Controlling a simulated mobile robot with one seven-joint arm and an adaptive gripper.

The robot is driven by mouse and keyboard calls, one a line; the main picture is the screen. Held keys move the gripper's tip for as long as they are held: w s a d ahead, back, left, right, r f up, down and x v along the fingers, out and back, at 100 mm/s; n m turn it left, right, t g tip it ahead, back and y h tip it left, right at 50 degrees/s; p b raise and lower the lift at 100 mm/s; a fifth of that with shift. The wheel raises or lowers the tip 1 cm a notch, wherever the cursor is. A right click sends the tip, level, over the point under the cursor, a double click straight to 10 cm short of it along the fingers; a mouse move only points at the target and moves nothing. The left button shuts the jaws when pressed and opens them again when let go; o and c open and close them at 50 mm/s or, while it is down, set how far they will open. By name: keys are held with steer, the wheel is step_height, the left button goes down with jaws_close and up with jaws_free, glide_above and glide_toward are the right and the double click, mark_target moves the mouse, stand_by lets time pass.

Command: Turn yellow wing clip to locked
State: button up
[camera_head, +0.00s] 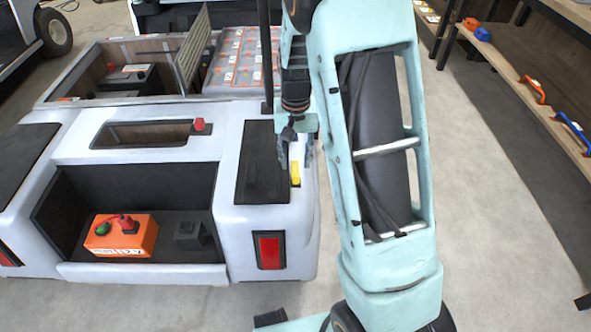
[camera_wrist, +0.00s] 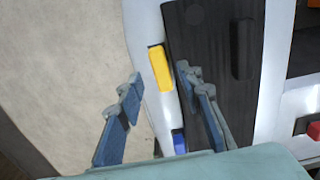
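The yellow wing clip (camera_head: 295,174) sits on the white cart body beside the right edge of a black panel. In the wrist view the yellow wing clip (camera_wrist: 160,68) is an upright, slightly tilted bar next to the black panel (camera_wrist: 205,60). My gripper (camera_head: 297,152) is over that corner of the cart, close to the clip. In the wrist view my gripper (camera_wrist: 159,82) is open and empty, with its two blue-padded fingers apart. The clip appears between and just beyond the fingertips. I cannot tell whether a finger touches it.
A small blue part (camera_wrist: 179,141) shows below the clip in the wrist view. A red light (camera_head: 269,250) is on the cart's near face. Bare floor lies right of the cart; a shelf (camera_head: 540,95) stands far right.

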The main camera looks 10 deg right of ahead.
mark_target(296, 170)
steer(key=shift+f+b, duration=0.35)
steer(key=shift+f, duration=1.65)
steer(key=shift+c, duration=0.6)
jaws_close()
